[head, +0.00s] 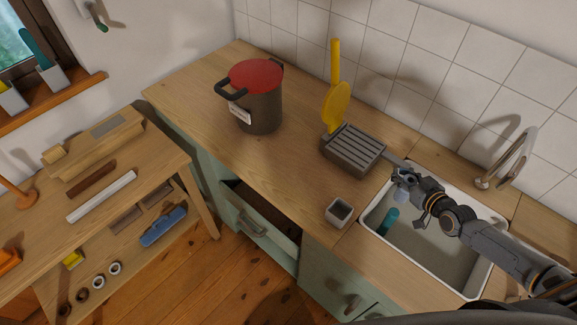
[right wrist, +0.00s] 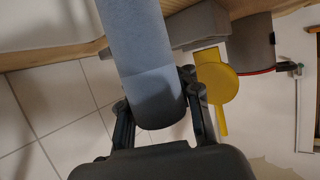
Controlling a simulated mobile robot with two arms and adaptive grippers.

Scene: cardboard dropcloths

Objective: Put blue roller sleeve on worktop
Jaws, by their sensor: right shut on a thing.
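My right gripper (head: 404,177) is shut on the blue roller sleeve (head: 400,193) above the left part of the sink. In the right wrist view the sleeve (right wrist: 138,45) is a pale blue cylinder between the fingers (right wrist: 160,105). In the head view the gripper hides much of it. The wooden worktop (head: 290,165) runs along the tiled wall, left of the sink. My left gripper is not in view.
The white sink (head: 430,255) holds a teal object (head: 388,221). A grey ridged block (head: 353,149), small grey cup (head: 339,212), yellow utensil (head: 336,100) and dark pot with red lid (head: 258,105) occupy the worktop. A drawer (head: 262,225) stands open below. Worktop between pot and cup is clear.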

